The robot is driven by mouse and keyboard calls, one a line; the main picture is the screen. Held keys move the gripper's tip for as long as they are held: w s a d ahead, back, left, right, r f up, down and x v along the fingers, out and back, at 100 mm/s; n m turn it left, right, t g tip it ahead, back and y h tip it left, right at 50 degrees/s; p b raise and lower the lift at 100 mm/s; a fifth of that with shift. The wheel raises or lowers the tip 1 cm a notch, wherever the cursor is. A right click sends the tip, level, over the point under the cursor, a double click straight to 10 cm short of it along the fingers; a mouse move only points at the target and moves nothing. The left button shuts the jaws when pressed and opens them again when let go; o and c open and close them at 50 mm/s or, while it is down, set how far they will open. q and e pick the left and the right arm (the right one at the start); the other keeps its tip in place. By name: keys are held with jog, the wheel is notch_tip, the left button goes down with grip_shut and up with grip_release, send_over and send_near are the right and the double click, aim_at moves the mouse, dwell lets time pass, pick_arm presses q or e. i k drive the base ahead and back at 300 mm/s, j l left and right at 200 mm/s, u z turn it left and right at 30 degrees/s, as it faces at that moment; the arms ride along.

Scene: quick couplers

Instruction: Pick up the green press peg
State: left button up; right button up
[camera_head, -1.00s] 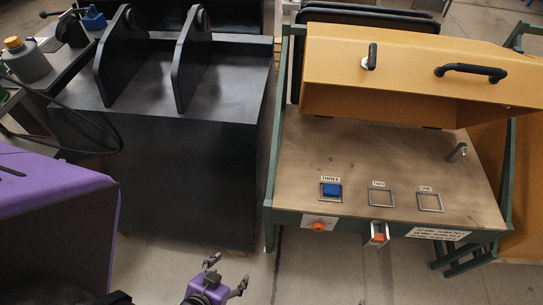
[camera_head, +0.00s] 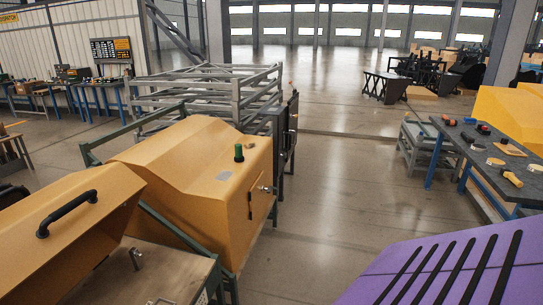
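A green peg (camera_head: 239,152) stands upright on top of an orange-yellow sloped housing (camera_head: 190,175) in the middle left of the head view. It is near the right end of the housing's top, beside a small grey patch. Neither of my grippers shows in this view. Only a purple slotted part, which seems to be mine, fills the bottom right corner.
An open orange hood with a black handle (camera_head: 66,212) stands at the lower left. Grey metal racks (camera_head: 205,95) stand behind the housing. At the right, a dark workbench (camera_head: 490,160) holds several tools. The floor (camera_head: 345,185) between is clear.

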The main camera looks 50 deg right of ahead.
aim_at(239, 158)
jog(key=z, duration=1.35)
jog(key=i+l, duration=0.4)
jog(key=i, duration=0.15)
jog(key=i+l, duration=0.4)
jog(key=i, duration=0.2)
